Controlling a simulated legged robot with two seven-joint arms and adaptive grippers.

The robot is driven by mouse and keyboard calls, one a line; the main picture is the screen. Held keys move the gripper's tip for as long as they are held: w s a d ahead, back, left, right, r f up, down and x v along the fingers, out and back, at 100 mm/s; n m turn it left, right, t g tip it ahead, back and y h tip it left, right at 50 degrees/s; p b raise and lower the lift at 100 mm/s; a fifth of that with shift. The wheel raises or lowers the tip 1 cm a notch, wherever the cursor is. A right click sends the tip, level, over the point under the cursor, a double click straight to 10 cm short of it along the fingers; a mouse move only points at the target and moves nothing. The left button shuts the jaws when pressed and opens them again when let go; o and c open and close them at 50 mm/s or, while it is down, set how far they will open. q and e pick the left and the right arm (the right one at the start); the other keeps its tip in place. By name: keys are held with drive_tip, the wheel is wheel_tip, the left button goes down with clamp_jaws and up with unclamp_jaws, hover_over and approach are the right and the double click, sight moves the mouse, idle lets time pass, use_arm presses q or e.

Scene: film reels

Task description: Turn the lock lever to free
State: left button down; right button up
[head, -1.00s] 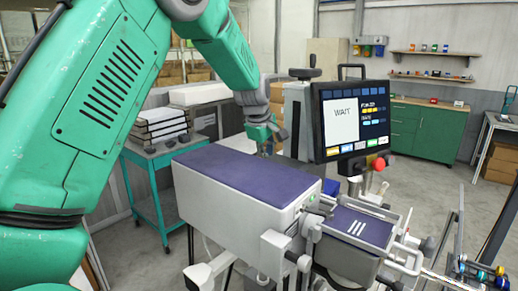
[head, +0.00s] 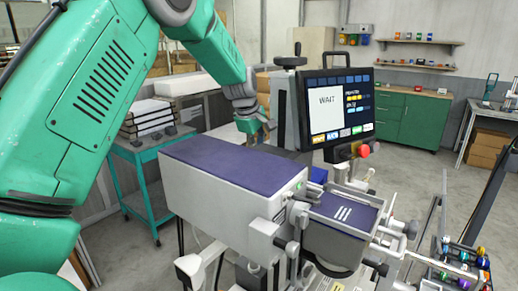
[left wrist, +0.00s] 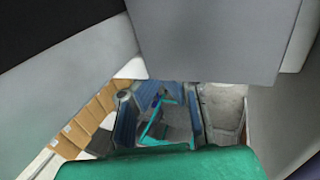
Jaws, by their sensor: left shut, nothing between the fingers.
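A grey machine (head: 217,203) with a purple top stands in the middle of the head view. Its screen (head: 338,110) reads WAIT. Several grey handles and knobs show on its right end, one (head: 291,247) on the near side. I cannot tell which part is the lock lever. My left gripper (head: 259,135) is shut and empty behind the purple top, left of the screen. Its fingertips are small and partly hidden there, and contact is not clear. In the left wrist view a grey housing (left wrist: 215,40) fills the top and no lever can be made out. My right gripper is not in view.
A red button (head: 364,151) sits below the screen. A teal cart (head: 150,150) with stacked boxes stands at the left. A rack of small coloured rolls (head: 470,255) is at the lower right. Green cabinets (head: 405,122) stand at the back; open floor lies before them.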

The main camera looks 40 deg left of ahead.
use_arm(q)
drive_tip(key=shift+w+a, duration=0.15)
drive_tip(key=shift+w, duration=0.6)
drive_tip(key=shift+w+a, duration=0.15)
drive_tip(key=shift+w, duration=0.75)
drive_tip(key=shift+w+a+f, duration=0.15)
drive_tip(key=shift+a+f, duration=0.15)
drive_tip(key=shift+a, duration=0.4)
drive_tip(key=shift+d+r, duration=0.2)
drive_tip(key=shift+d, duration=0.3)
